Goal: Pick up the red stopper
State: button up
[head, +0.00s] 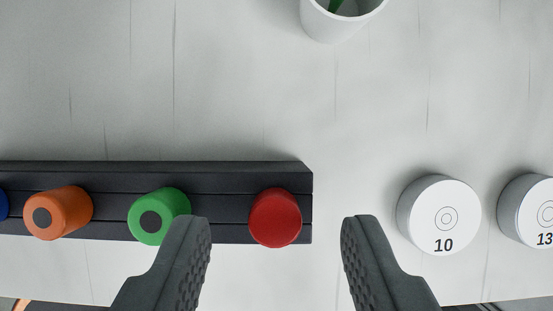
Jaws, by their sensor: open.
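The red stopper (275,218) stands at the right end of a black rack (230,180). It is a short round cylinder with a plain red top. My gripper (276,222) is open, with one dark ridged finger at the lower left and one at the lower right of the picture. The red stopper shows in the gap between the two fingers. No contact between the fingers and the stopper shows. The left finger overlaps the lower edge of the rack in the picture.
A green stopper (159,214), an orange stopper (59,212) and a partly cut-off blue one (3,204) stand leftward on the rack. White cylinders marked 10 (440,216) and 13 (528,209) stand at right. A white cup (342,22) stands behind. The pale tabletop between is clear.

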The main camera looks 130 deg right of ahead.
jog(key=shift+w+a+f, duration=0.1)
jog(key=shift+a+f, duration=0.05)
jog(key=shift+f, duration=0.35)
jog(key=shift+c, duration=0.4)
grip_shut()
jog(key=shift+r, duration=0.1)
